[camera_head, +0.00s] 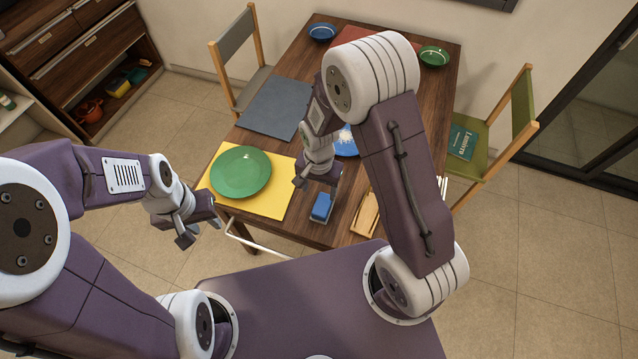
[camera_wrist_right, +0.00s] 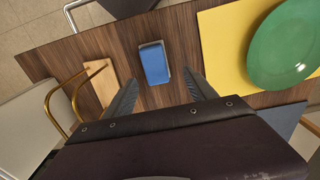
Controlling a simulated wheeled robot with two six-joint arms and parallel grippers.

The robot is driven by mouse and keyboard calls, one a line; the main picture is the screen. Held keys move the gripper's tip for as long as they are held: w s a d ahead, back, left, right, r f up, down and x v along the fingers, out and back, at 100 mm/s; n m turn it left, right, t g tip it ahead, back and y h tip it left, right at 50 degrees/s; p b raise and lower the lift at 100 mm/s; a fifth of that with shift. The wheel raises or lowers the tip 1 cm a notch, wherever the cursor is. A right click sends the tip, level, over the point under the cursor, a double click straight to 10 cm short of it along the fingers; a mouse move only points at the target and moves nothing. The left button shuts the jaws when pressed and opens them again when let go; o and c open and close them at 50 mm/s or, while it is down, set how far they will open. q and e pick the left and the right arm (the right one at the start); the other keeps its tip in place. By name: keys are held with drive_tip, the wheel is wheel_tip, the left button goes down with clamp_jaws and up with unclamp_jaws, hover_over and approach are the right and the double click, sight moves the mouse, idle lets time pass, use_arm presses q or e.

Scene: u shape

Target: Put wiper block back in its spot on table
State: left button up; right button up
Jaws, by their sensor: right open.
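The blue wiper block (camera_head: 321,207) sits on the wooden table near its front edge, to the right of the yellow placemat. In the right wrist view the wiper block (camera_wrist_right: 154,64) lies flat, with a pale rim around its blue top. My right gripper (camera_head: 318,182) is above and just behind it. It is open, with its fingertips (camera_wrist_right: 160,88) apart and nothing between them. The block shows ahead of the gap between the fingers, not touched by them. My left gripper (camera_head: 200,226) is open and empty, off the table's front left corner.
A green plate (camera_head: 241,172) lies on the yellow placemat (camera_head: 278,202) left of the block. A light wooden piece (camera_head: 366,214) lies to its right. A blue plate (camera_head: 347,142) is behind, partly hidden by my right arm. Chairs stand left (camera_head: 237,62) and right (camera_head: 500,135).

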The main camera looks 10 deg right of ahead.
drive_tip(key=s+d+r+n+t, duration=0.1)
drive_tip(key=s+d+r+n, duration=0.5)
drive_tip(key=r, duration=0.4)
drive_tip(key=shift+s+d+r+n, duration=0.3)
drive_tip(key=shift+s+d, duration=0.3)
drive_tip(key=shift+s, duration=0.45)
